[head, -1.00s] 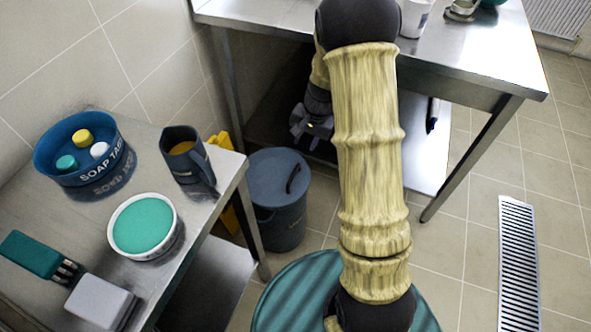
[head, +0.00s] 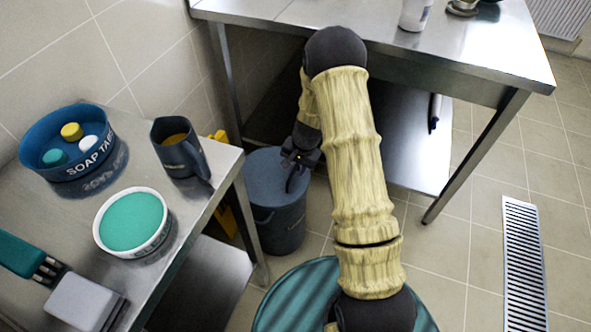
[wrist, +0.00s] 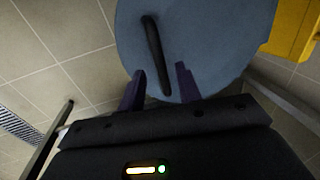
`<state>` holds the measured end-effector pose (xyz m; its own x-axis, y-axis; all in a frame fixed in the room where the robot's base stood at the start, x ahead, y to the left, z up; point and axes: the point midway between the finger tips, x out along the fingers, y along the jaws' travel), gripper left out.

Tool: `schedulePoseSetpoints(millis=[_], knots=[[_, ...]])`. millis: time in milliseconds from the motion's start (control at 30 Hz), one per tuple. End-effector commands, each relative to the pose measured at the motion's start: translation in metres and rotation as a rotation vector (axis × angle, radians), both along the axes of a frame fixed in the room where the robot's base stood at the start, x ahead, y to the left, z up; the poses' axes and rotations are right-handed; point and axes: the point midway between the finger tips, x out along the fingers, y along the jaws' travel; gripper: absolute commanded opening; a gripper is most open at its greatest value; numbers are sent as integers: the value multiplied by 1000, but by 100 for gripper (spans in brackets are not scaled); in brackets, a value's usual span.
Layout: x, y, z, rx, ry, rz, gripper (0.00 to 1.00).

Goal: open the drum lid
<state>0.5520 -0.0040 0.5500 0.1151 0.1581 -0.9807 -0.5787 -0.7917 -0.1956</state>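The drum (head: 280,222) is a blue-grey bin standing on the floor between the two steel tables. Its round lid (head: 262,165) is on; the lid fills the top of the wrist view (wrist: 215,40). A black bar handle (wrist: 154,50) crosses the lid. My gripper (head: 292,182) is over the right part of the lid and hides most of the handle in the head view. In the wrist view my gripper (wrist: 161,80) has its two fingers apart, with the handle's near end showing between them. Contact with the handle cannot be told.
The left steel table (head: 190,215) holds a blue soap tub (head: 75,165), a mug (head: 178,150) and a teal-filled bowl (head: 132,222). A yellow object (head: 228,215) stands beside the drum. The back table (head: 470,45) overhangs a low shelf (head: 410,150). Floor is clear at right.

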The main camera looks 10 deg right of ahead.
Motion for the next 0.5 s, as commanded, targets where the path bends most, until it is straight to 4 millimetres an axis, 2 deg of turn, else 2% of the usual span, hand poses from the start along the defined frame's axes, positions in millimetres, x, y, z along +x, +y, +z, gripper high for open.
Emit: schedulePoseSetpoints(millis=[333, 500], knots=[[1, 3, -5, 0, 0, 3, 34], [1, 1, -5, 0, 0, 0, 1]])
